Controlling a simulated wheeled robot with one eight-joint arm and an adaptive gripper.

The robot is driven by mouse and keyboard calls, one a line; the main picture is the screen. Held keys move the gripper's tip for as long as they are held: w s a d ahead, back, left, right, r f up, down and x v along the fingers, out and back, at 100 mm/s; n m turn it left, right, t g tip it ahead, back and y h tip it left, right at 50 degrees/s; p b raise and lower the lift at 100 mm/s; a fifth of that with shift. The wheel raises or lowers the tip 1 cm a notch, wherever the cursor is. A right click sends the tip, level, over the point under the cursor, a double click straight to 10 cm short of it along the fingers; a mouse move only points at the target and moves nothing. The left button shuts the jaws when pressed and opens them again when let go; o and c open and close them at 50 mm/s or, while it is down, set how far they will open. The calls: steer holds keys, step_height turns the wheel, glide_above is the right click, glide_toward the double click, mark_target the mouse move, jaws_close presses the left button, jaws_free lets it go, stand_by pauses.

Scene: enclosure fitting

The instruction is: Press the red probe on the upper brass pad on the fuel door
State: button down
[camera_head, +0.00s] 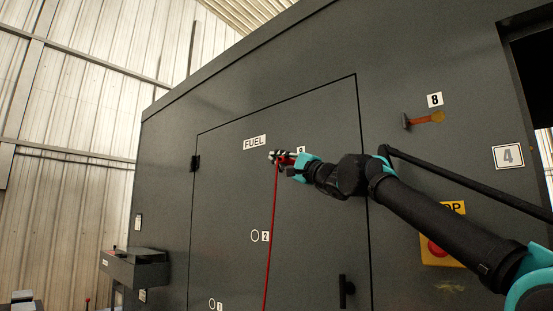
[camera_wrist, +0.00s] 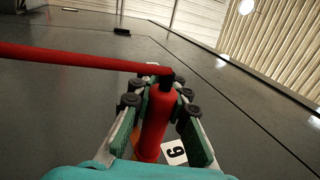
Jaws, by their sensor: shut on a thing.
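The red probe (camera_wrist: 157,118) is a red cylinder with a dark end, held lengthwise between the fingers of my gripper (camera_wrist: 160,100). A red cable (camera_wrist: 70,57) crosses the wrist view from its dark end; in the head view it hangs straight down from my gripper (camera_head: 279,157). My gripper is at the upper part of the fuel door (camera_head: 325,220), just below and right of the FUEL label (camera_head: 254,143). A small orange-brown patch (camera_wrist: 137,144) shows beside the probe, mostly hidden; I cannot tell if it is the upper brass pad. Contact with the door cannot be told.
A number label (camera_head: 301,150) sits just behind my gripper. Rings labelled 2 (camera_head: 255,236) and 1 (camera_head: 212,303) are lower on the door. A door handle (camera_head: 346,291), an orange lever (camera_head: 424,119) and a red stop button (camera_head: 437,247) are to the right. A dark box (camera_head: 135,269) juts out at left.

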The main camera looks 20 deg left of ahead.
steer(key=s+a, duration=0.2)
steer(key=s, duration=0.4)
steer(key=shift+s+a, duration=0.25)
steer(key=shift+a, duration=0.05)
stand_by(2.2)
